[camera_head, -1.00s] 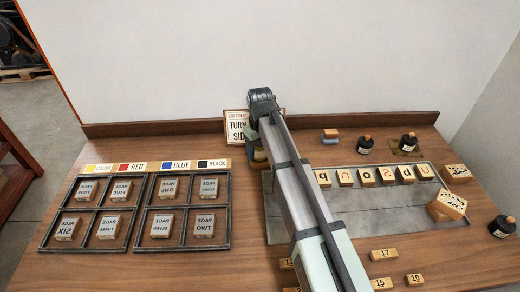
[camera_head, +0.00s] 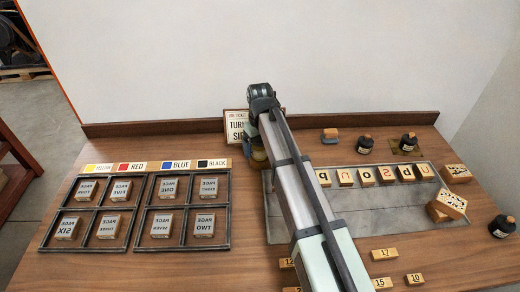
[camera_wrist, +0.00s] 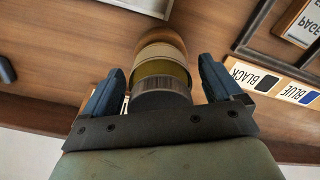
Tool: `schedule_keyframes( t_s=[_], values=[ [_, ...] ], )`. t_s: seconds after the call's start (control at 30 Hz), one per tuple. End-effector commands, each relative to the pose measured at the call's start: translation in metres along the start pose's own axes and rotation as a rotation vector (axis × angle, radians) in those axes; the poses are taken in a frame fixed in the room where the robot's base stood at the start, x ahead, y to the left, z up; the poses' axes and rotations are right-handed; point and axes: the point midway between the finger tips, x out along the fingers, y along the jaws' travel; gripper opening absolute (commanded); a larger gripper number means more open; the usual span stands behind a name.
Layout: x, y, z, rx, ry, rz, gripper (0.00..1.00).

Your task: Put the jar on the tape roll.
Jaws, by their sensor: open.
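The jar (camera_wrist: 160,77), with an olive-yellow body and a dark ribbed lid, stands between the two blue-grey fingers of my gripper (camera_wrist: 161,68) in the wrist view. The fingers are apart, with gaps on both sides of the lid.
A two-part type case (camera_head: 142,213) with lettered blocks stands left. A grey tray (camera_head: 400,215) with letter blocks lies right, under my arm. A sign card (camera_head: 235,126) stands behind the jar.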

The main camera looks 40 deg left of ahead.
Motion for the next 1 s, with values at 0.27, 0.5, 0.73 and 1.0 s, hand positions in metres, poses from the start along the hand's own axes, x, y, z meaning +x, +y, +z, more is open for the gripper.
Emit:
schedule_keyframes(
  t_s=[0.27, 0.5, 0.73, 1.0],
  values=[
    [-0.051, 0.000, -0.001, 0.000, 0.002, 0.001, 0.92],
    [-0.088, 0.000, -0.001, 0.000, 0.002, 0.001, 0.92],
    [-0.105, 0.000, 0.000, 0.000, 0.001, 0.000, 0.92],
    [-0.108, 0.000, 0.000, 0.000, 0.000, 0.000, 0.92]
  ],
)
